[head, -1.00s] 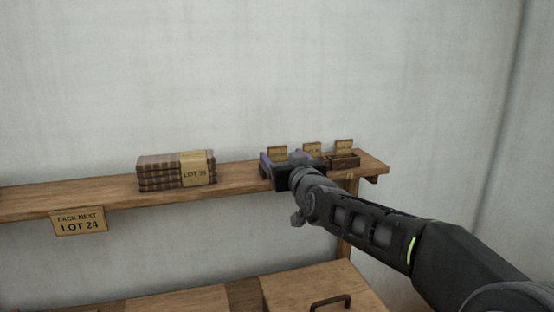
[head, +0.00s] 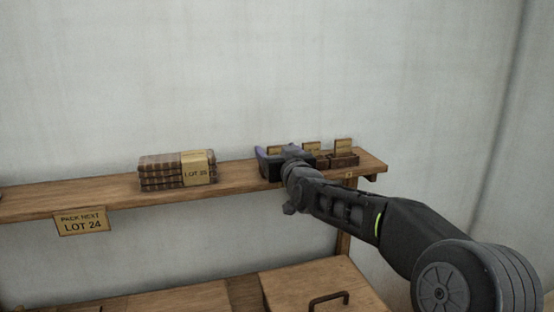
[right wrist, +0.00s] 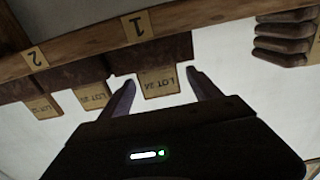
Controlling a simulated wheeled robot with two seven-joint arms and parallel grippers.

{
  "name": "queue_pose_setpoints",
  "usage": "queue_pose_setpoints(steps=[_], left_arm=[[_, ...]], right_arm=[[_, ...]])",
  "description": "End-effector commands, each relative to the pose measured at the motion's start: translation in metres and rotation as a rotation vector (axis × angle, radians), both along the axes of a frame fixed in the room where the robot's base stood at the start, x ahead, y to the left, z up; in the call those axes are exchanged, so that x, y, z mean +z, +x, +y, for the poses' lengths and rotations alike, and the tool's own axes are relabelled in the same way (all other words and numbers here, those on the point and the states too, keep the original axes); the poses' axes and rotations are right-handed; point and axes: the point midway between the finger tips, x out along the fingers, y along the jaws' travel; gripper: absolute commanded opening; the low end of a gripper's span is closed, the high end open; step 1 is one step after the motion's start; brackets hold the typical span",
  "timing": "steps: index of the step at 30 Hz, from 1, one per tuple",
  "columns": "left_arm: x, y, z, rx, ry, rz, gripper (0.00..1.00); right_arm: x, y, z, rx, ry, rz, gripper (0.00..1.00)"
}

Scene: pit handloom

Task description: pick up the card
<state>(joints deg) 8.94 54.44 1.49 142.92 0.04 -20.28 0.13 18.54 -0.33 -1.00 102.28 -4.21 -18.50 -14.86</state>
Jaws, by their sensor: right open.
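Several small tan cards stand in dark wooden blocks at the right end of the shelf. The leftmost card (head: 275,150) is partly behind my right gripper (head: 277,153). In the right wrist view, upside down, this card (right wrist: 159,82) seems to read LOT 24 and stands between the two open fingers of the gripper (right wrist: 160,92); no contact shows. Two more cards, the middle one (head: 312,148) and the right one (head: 344,146), stand to its right in the head view. My left gripper is not in view.
A stack of folded cloth (head: 165,172) with a LOT 35-like band lies on the shelf (head: 110,193) to the left. A sign (head: 81,221) on the shelf edge reads PACK NEXT LOT 24. A wooden chest lid with a handle (head: 328,299) is below.

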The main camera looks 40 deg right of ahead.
Motion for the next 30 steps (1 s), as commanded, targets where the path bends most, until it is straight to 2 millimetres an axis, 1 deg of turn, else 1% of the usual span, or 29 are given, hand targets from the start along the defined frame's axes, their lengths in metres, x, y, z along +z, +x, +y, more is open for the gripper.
queue_pose_setpoints(steps=[9,10,30], left_arm=[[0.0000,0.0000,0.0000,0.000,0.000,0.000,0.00],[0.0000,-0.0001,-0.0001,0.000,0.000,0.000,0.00],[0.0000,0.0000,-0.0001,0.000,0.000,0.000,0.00]], right_arm=[[0.0001,-0.0002,0.0002,0.000,0.000,0.000,0.73],[0.0001,-0.0002,0.0002,0.000,0.000,0.000,0.71],[0.0001,-0.0003,0.0001,0.000,0.000,0.000,0.16]])
